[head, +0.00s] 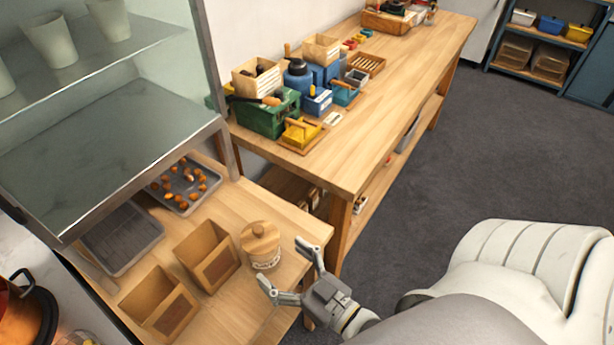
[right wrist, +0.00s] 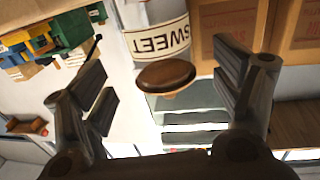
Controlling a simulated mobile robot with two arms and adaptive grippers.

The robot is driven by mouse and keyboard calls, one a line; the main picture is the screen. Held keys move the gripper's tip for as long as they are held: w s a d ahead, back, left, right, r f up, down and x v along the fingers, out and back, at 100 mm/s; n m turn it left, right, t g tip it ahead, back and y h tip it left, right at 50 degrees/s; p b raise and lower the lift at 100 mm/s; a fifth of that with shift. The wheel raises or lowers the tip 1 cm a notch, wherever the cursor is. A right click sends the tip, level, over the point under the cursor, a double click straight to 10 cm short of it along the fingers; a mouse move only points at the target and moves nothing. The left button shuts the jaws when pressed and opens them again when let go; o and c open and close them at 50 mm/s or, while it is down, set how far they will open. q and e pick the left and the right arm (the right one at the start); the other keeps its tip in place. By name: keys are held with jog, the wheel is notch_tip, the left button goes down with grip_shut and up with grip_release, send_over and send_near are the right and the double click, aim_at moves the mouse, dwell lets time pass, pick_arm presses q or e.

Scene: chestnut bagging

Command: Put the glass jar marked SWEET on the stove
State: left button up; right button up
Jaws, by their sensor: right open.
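The glass jar (head: 263,258) with a round wooden lid stands upright on the wooden counter, right of two wooden boxes. In the right wrist view the jar (right wrist: 145,16) shows its label reading SWEET, and its brown lid points into the gap between my fingers. My right gripper (head: 285,262) is open and empty, just right of the jar with its fingers spread toward it; it also shows in the right wrist view (right wrist: 160,85). Nothing is gripped. I cannot clearly make out the stove; a dark round vessel with an orange glow (head: 28,315) is cut off at the lower left. My left gripper is out of view.
Two open wooden boxes (head: 207,255) stand left of the jar. Behind are a dark tray (head: 122,238) and a tray of chestnuts (head: 210,180), beneath a glass cabinet (head: 110,150). A long workbench (head: 400,110) with bins stands behind. Grey floor lies open at right.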

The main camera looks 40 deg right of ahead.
jog(key=b+v, duration=0.1)
jog(key=v, duration=0.6)
jog(key=s+d+f+g+h, duration=0.1)
jog(key=s+f+g, duration=0.2)
jog(key=f, duration=1.1)
jog(key=s+d+f+g+h, duration=0.1)
jog(key=s+f+g, duration=0.3)
jog(key=f, duration=1)
jog(key=s+d+f+g, duration=0.1)
jog(key=s+f+g, duration=0.2)
jog(key=f, duration=1.1)
jog(key=shift+s+g+h, duration=0.4)
jog(key=shift+g, duration=0.4)
jog(key=shift+o, duration=0.4)
jog(key=s+d+f+g+h, duration=0.1)
jog(key=s+f+g, duration=0.3)
jog(key=s+f, duration=0.3)
jog(key=shift+s+d+f+g, duration=0.3)
jog(key=shift+s+d+g, duration=0.1)
jog(key=shift+s, duration=0.6)
jog(key=shift+s+f, duration=0.1)
jog(key=shift+s, duration=0.2)
jog(key=shift+w, duration=0.1)
